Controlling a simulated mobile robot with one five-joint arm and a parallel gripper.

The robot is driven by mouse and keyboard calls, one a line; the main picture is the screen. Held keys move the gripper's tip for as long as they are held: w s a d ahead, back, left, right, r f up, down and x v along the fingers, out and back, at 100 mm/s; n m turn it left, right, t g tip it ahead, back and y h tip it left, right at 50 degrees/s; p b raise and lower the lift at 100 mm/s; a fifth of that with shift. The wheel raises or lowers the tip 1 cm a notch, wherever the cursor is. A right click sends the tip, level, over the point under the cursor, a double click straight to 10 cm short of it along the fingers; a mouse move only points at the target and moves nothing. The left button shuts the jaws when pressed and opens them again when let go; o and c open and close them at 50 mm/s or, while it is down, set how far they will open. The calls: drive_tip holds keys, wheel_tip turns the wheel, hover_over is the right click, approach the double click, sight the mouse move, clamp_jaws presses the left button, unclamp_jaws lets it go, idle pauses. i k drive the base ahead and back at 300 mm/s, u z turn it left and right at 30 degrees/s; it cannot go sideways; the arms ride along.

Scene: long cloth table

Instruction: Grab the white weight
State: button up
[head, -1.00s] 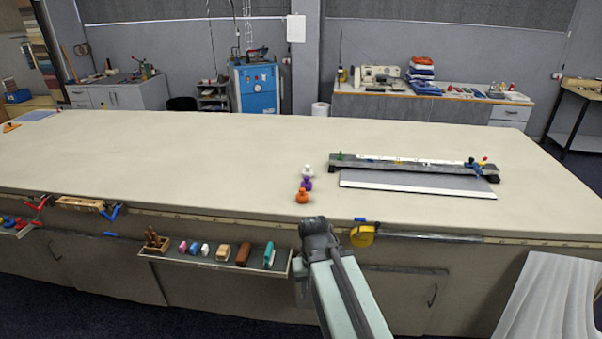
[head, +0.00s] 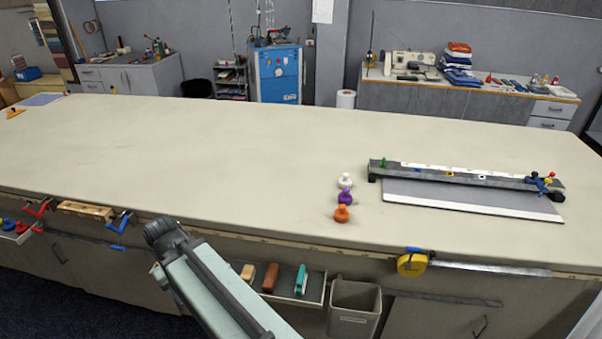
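In the head view, the white weight (head: 345,181) stands upright on the cloth table (head: 230,165), right of the middle. A purple weight (head: 345,196) stands just in front of it, and an orange weight (head: 341,214) in front of that, nearest the table's front edge. My arm comes up from the bottom of the picture, and its dark end, my gripper (head: 160,231), is at the table's front edge, to the left of and nearer than the weights. The fingers cannot be made out, so I cannot tell if it is open.
A long dark bar (head: 450,175) on a grey board (head: 470,198) lies right of the weights. A yellow tape measure (head: 412,263) hangs at the front edge. A shelf with small blocks (head: 270,277) and a bin (head: 353,305) are below. The table's middle is clear.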

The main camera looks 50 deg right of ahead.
sight(344, 182)
drive_tip(key=u, duration=0.15)
drive_tip(key=i, duration=1.35)
drive_tip(key=z, duration=0.35)
